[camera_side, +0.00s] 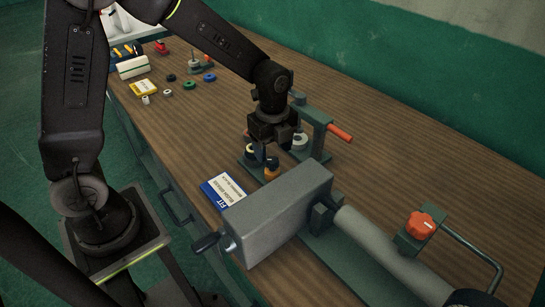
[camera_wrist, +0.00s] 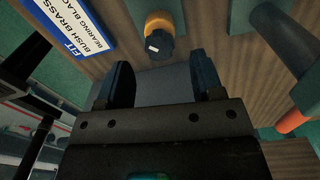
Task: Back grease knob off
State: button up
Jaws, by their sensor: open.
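My gripper (camera_side: 264,150) points down over the bench near the left end of a grey box housing. It is open and empty, with both dark fingers apart in the wrist view (camera_wrist: 162,72). A small orange-brown piece with a black top (camera_side: 271,172) stands just below and beside the fingers. In the wrist view the black top (camera_wrist: 158,43) bears a white mark and lies beyond the fingertips, not between them. A lobed orange knob (camera_side: 420,225) sits on a green block far to the right of my gripper. I cannot tell which of these is the grease knob.
The grey housing (camera_side: 275,215) and its shaft (camera_side: 385,250) fill the front right. A green fixture with an orange handle (camera_side: 340,133) stands behind my gripper. A blue-and-white label card (camera_side: 222,190) lies left of the housing. Several small rings lie farther back.

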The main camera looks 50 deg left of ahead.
aim_at(272, 160)
jog(key=shift+f, duration=1.8)
jog(key=shift+c, duration=0.4)
jog(key=c, duration=0.8)
jog(key=shift+c, duration=0.2)
